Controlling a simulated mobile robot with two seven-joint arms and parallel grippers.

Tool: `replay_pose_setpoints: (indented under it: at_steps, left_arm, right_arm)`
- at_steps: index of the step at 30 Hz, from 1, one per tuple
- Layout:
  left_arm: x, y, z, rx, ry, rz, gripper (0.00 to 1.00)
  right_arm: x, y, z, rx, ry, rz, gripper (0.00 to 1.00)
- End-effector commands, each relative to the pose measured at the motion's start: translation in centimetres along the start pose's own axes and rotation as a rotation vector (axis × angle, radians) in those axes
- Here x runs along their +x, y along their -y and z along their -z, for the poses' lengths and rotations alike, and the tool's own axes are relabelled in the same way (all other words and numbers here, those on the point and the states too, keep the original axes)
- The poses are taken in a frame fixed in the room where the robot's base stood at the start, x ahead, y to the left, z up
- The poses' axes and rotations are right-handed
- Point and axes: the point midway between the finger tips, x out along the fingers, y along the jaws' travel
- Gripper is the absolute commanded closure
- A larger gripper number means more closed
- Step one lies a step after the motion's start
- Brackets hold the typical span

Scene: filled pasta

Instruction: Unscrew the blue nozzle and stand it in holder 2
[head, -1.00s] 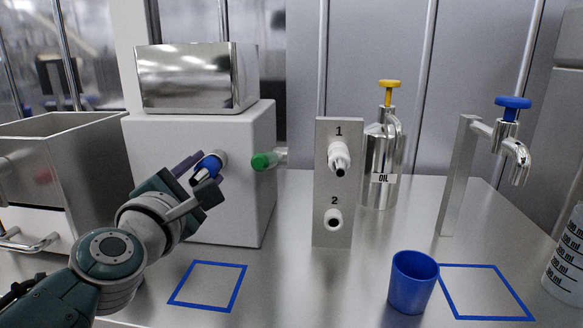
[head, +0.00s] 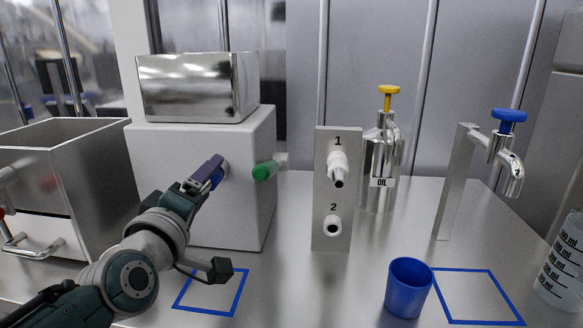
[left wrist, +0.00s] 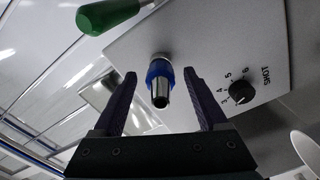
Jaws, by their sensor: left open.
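The blue nozzle (head: 218,176), with a metal tip, sticks out of the front of the white machine (head: 245,205). In the left wrist view the nozzle (left wrist: 160,82) lies between the two fingers of my left gripper (left wrist: 158,88), with a gap on each side. In the head view my left gripper (head: 208,172) is at the nozzle and partly hides it. The gripper is open. Holder 2 (head: 332,226) is the lower white-rimmed socket on the upright metal plate (head: 322,190) and looks empty. My right gripper is not in view.
A green-handled lever (head: 265,170) juts from the machine right of the nozzle. Holder 1 carries a pale nozzle (head: 338,168). An oil can (head: 382,160), a blue cup (head: 408,288) and a blue-handled tap (head: 508,150) stand to the right. A blue outlined square (head: 238,290) on the counter is empty.

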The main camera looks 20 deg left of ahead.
Motion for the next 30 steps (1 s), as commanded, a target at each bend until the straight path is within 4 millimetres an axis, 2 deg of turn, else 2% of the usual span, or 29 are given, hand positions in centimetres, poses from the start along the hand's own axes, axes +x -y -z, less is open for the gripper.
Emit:
replay_pose_setpoints:
  at_steps: [4, 9, 16, 24, 27, 30]
  left_arm:
    - [0.0, -0.4, 0.2, 0.376, 0.001, 0.002, 0.24]
    - [0.0, -0.1, 0.0, 0.795, 0.001, 0.001, 0.24]
    - [0.0, -0.1, 0.0, 1.036, 0.000, 0.001, 0.24]
    - [0.0, 0.1, -0.1, 1.705, -0.001, 0.002, 0.24]
    - [0.0, 0.1, -0.1, 1.866, -0.001, 0.001, 0.24]
    - [0.0, 0.1, -0.1, 1.945, 0.001, 0.001, 0.24]
  right_arm:
    - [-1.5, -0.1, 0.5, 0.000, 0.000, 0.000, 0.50]
    - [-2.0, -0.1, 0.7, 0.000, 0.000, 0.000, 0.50]
    - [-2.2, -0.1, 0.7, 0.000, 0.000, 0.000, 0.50]
    - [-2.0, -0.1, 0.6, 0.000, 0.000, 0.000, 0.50]
    - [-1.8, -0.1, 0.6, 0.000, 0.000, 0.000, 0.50]
    - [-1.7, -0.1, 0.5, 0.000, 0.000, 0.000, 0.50]
